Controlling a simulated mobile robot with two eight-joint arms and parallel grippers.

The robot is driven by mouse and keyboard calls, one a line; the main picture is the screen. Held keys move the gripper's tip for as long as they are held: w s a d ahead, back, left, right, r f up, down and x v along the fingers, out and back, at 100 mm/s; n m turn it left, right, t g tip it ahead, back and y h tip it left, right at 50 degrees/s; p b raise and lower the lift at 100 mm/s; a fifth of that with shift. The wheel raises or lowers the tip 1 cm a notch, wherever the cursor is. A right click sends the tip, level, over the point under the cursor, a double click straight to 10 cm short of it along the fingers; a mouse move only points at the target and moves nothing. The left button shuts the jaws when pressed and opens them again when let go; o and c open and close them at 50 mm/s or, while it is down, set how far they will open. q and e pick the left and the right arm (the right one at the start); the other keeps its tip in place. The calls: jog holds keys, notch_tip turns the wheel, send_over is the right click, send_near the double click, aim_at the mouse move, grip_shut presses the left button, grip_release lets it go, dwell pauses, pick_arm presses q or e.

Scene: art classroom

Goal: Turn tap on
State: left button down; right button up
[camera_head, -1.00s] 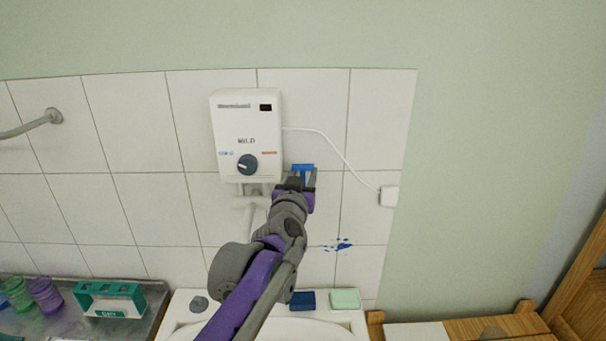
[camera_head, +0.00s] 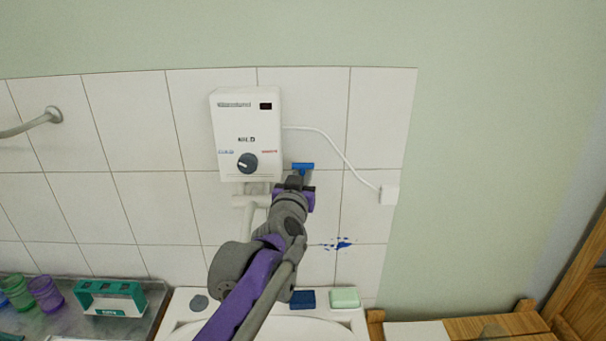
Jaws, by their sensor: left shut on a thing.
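The tap has a blue handle (camera_head: 303,166) shaped like a T, just right of the white water heater's lower edge. My left gripper (camera_head: 300,183) reaches up from below and is shut on the stem under the blue crossbar. The grip itself is partly hidden by the gripper's body. A pale spout (camera_head: 247,219) hangs below the heater, left of my arm, and no water shows at it. My left arm covers part of the tap and basin. My right gripper is not in view.
The white water heater (camera_head: 246,135) with its dial is on the tiled wall, its cable running to a socket (camera_head: 389,195). Coloured cups (camera_head: 45,293) stand left.

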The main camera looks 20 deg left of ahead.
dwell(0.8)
pick_arm(q)
jog(key=shift+s+d+r+t+p, duration=0.2)
jog(key=shift+s+t+p, duration=0.25)
jog(key=shift+t+p, duration=0.6)
jog(key=shift+s+f+m+p, duration=0.15)
jog(key=shift+s+m+p, duration=0.05)
jog(key=shift+m+p, duration=0.1)
jog(key=shift+s+d+f+t, duration=0.15)
jog(key=shift+s+f+t, duration=0.1)
jog(key=shift+s+t, duration=0.45)
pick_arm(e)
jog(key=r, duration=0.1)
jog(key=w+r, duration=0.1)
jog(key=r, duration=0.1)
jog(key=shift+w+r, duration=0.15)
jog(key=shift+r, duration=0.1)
pick_arm(q)
jog(key=shift+w, duration=0.15)
jog(key=c, duration=0.9)
grip_release()
jog(key=b+v, duration=0.1)
jog(key=v, duration=1)
jog(key=shift+b, duration=0.35)
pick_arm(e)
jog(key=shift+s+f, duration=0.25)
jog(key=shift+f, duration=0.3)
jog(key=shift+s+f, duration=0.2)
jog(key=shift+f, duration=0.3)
